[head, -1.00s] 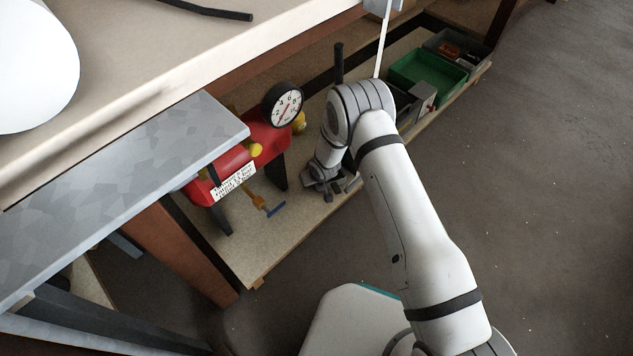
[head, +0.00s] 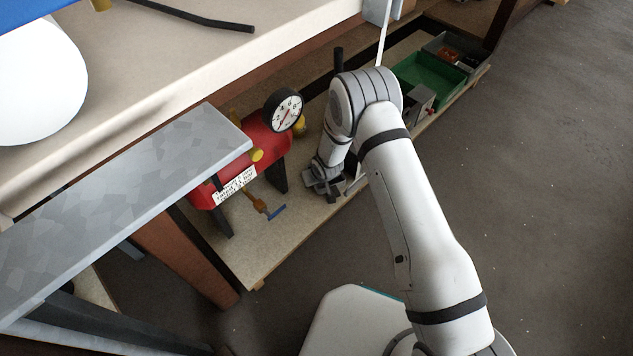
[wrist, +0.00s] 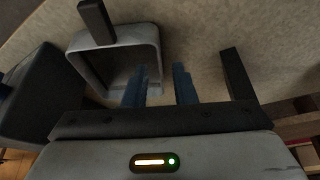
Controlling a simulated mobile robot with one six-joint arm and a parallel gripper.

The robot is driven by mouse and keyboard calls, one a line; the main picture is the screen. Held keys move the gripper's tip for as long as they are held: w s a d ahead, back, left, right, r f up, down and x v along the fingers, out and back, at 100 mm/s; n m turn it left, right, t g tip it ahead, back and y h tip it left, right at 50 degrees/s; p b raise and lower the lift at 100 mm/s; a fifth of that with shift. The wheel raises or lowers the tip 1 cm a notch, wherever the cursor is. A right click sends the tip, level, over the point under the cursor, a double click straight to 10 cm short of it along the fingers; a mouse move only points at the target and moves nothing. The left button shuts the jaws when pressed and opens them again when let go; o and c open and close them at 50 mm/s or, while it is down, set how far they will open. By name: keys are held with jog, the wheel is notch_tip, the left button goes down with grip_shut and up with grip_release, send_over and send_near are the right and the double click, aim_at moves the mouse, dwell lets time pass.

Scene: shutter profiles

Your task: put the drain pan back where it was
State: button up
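A grey, round-cornered open pan (wrist: 160,55), which I take to be the drain pan, shows in the wrist view at upper left, with a black handle-like bar (wrist: 97,20) at its far side. My gripper (wrist: 161,70) has two bluish fingers with a gap between them. The pan's right wall runs close to the gap; I cannot tell whether a finger touches it. In the head view my gripper (head: 325,188) is low over the lower shelf (head: 300,225), right of the red compressor (head: 268,143). My arm hides most of the pan there.
The compressor carries a round gauge (head: 283,110) and a blue-handled valve (head: 277,212). A green bin (head: 432,76) and a dark grey bin (head: 458,50) stand farther along the shelf. The bench top (head: 200,60) overhangs at left. Floor at right is clear.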

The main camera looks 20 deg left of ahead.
jog(key=p+v, duration=0.2)
jog(key=v, duration=0.5)
jog(key=shift+r, duration=0.3)
jog(key=w+d+r+m+h, duration=0.2)
jog(key=d+r+m, duration=0.2)
jog(key=d+r, duration=1.7)
jog(key=s+d+r+m+g, duration=0.1)
jog(key=s+d+r+m, duration=0.1)
jog(key=s+d+r, duration=0.6)
jog(key=s+d+r+m+g+h, duration=0.1)
jog(key=s+d+r+m, duration=0.2)
jog(key=s+d+r, duration=0.5)
jog(key=s+r, duration=0.1)
jog(key=s, duration=0.4)
jog(key=shift+s+d+r, duration=0.2)
jog(key=shift+d+r, duration=0.1)
jog(key=shift+d, duration=0.05)
jog(key=shift+w, duration=0.15)
